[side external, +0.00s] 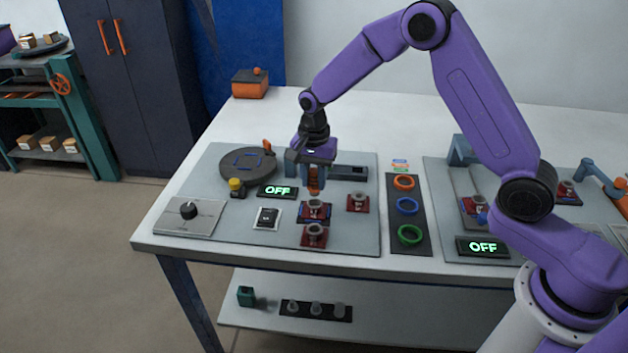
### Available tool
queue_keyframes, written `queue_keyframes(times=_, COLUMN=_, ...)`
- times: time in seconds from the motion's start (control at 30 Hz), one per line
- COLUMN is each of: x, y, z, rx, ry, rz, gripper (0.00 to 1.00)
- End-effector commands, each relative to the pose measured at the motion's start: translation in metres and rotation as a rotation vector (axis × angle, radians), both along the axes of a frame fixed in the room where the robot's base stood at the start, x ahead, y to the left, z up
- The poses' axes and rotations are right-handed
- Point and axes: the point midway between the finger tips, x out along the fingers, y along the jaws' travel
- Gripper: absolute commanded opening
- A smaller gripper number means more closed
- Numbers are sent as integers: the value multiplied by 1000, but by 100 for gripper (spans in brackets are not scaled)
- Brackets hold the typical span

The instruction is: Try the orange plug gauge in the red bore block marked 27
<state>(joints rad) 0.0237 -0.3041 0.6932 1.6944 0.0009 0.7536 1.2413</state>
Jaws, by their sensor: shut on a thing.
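My gripper (314,188) points straight down over the left panel and is shut on the orange plug gauge (314,181). Only a small part of the gauge shows between the fingers. Directly below is a red bore block (314,213) with a grey collar, on a dark blue base. I cannot tell whether the gauge tip touches or enters its bore. A second red block (357,203) stands to the right and a third red block (313,236) stands in front. The number 27 is not readable on any of them.
A round grey turntable (248,164) and an OFF display (278,191) lie left of the gripper. A dark strip (408,222) with orange, blue and green rings lies to the right. A second panel with another OFF display (482,247) is beyond it. The table's back is mostly clear.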

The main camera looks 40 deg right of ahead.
Motion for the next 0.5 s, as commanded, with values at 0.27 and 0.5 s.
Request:
queue_keyframes(times=0.27, x=0, y=0, z=10, rx=0, ry=-2, rz=0, gripper=0)
queue_keyframes(times=0.5, x=0, y=0, z=17, rx=0, ry=0, rz=0, gripper=0)
